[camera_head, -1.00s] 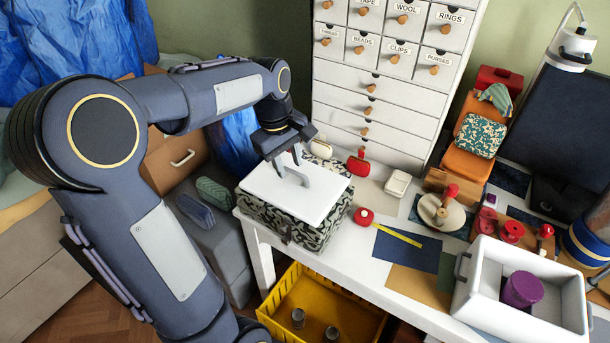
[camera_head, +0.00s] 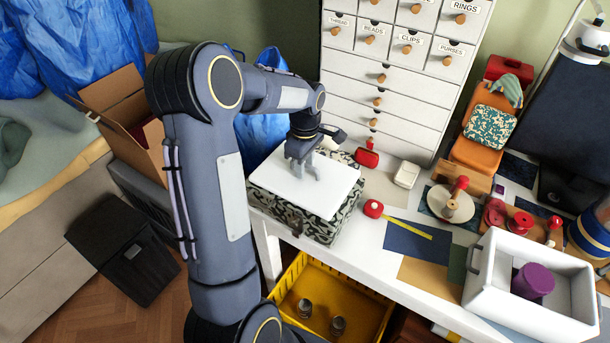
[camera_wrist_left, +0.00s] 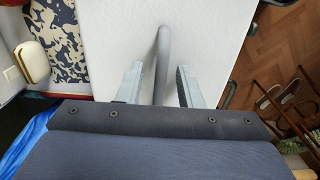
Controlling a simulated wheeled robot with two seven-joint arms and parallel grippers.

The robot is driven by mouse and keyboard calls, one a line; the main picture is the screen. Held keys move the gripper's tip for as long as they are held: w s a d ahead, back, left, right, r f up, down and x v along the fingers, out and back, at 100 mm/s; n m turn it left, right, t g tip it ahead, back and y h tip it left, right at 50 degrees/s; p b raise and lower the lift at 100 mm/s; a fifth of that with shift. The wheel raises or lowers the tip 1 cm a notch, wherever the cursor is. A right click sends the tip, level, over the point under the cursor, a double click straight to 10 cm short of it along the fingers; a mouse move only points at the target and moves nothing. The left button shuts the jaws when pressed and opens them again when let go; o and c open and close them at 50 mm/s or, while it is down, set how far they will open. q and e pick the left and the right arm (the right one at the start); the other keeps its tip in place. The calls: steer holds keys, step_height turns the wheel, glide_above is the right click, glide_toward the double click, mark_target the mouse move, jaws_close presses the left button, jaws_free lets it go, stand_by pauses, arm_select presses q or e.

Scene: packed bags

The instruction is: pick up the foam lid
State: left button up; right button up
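The foam lid (camera_head: 335,182) is a flat white slab. It lies on a dark box with a pale leafy pattern (camera_head: 325,230) at the near left corner of the white table. My left gripper (camera_head: 303,168) points down at the middle of the lid. In the left wrist view the gripper (camera_wrist_left: 160,70) is open, its two fingers apart on either side of a grey upright handle (camera_wrist_left: 163,45) on the lid (camera_wrist_left: 215,28). A gap shows between each finger and the handle. My right gripper is in neither view.
The white drawer cabinet (camera_head: 383,100) stands behind the lid. A red tape measure (camera_head: 373,208) and a red purse (camera_head: 367,157) lie to its right. A white tub with a purple roll (camera_head: 533,281) stands further right. A yellow crate (camera_head: 345,297) is below the table.

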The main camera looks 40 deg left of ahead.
arm_select(q)
steer(key=shift+f, duration=0.1)
steer(key=shift+c, duration=0.2)
jaws_close()
